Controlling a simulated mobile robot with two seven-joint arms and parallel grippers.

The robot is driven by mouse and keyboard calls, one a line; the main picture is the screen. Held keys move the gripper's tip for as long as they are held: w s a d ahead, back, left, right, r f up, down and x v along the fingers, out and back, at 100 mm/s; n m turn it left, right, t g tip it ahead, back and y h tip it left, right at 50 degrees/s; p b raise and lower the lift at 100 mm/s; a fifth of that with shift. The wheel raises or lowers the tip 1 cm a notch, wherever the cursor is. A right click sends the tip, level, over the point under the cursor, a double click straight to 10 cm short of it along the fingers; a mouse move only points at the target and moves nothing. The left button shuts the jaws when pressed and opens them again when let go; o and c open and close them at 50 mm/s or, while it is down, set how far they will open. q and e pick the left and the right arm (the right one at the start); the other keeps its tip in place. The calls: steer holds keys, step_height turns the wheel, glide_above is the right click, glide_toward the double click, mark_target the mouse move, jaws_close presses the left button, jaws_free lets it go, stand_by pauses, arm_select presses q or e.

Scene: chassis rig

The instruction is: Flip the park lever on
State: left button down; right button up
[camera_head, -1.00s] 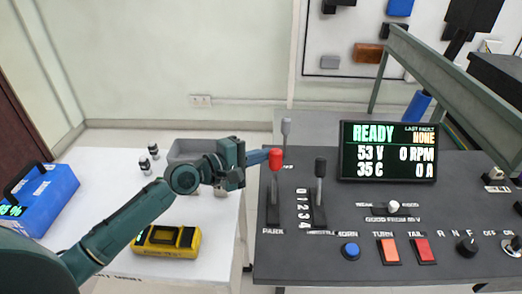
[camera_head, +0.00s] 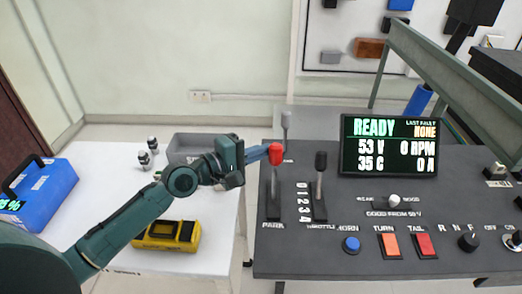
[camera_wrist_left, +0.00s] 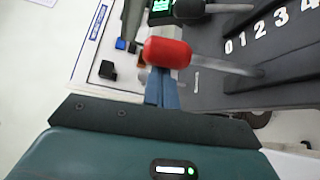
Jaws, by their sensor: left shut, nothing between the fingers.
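The park lever (camera_head: 275,155) has a red knob on a metal stem and stands up from its slot above the PARK label, at the left of the dark console (camera_head: 330,250). My left gripper (camera_head: 266,153) is shut, with its blue fingertips right beside the knob on its left. In the left wrist view the red knob (camera_wrist_left: 167,52) covers part of the shut fingers (camera_wrist_left: 162,90). I cannot tell whether they touch it. My right gripper is not in view.
The black-knobbed throttle lever (camera_head: 320,170) stands right of the park lever. A lit display (camera_head: 388,146) reads READY. A white table (camera_head: 110,220) at left holds a yellow meter (camera_head: 166,236), a grey bin (camera_head: 185,150) and a blue case (camera_head: 40,195).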

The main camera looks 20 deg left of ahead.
mark_target(271, 158)
arm_select(q)
steer(key=s+m+b, duration=0.1)
steer(key=s+b, duration=0.1)
steer(key=s+d+m+t+h+b, duration=0.1)
steer(key=b, duration=0.2)
steer(key=shift+s+f+m+t, duration=0.15)
steer(key=shift+s+m+t, duration=0.15)
steer(key=shift+s, duration=0.05)
steer(key=shift+s+d+b, duration=0.15)
steer(key=shift+s+b, duration=0.15)
steer(key=shift+b, duration=0.25)
steer(key=s+m+b, duration=0.1)
steer(key=s+m+t+h+b, duration=0.1)
steer(key=shift+d+r+b, duration=0.2)
steer(key=shift+d+b, duration=0.05)
steer(key=shift+b, duration=0.15)
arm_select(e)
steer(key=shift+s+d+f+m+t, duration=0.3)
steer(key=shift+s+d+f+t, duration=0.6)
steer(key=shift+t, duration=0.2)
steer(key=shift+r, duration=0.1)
arm_select(q)
steer(key=shift+r, duration=0.15)
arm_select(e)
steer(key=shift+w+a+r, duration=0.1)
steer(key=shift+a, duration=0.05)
